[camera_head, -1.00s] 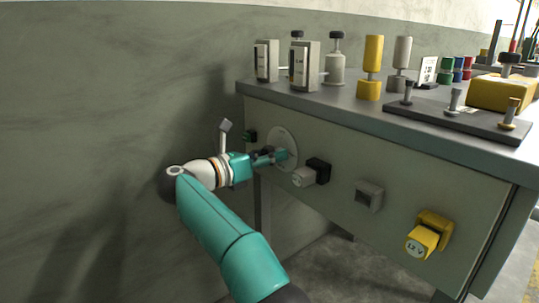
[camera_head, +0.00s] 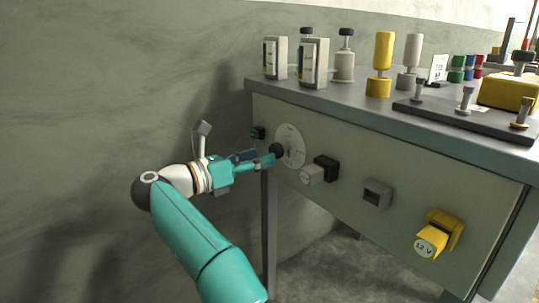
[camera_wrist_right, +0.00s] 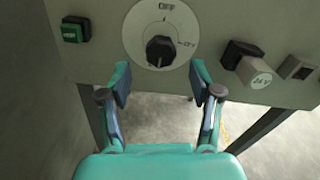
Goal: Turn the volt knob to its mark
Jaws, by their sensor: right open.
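The volt knob is a black round knob (camera_wrist_right: 160,50) on a white dial (camera_wrist_right: 136,32) in the front panel of the bench. In the right wrist view the dial reads OFF at the top and has another mark at its right, too small to read surely. The knob (camera_head: 277,150) also shows in the head view, at the panel's left part. My right gripper (camera_wrist_right: 160,82) is open and empty, its fingertips just short of the knob, one to each side. In the head view the gripper (camera_head: 272,160) points at the dial (camera_head: 292,147). My left gripper is not in view.
Beside the dial are a green button (camera_wrist_right: 74,30) and a white 24 V plug (camera_wrist_right: 254,72) in a black socket. A grey socket (camera_head: 377,194) and a yellow 12 V plug (camera_head: 431,241) are farther right. Meters and terminals stand on the bench top (camera_head: 350,104).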

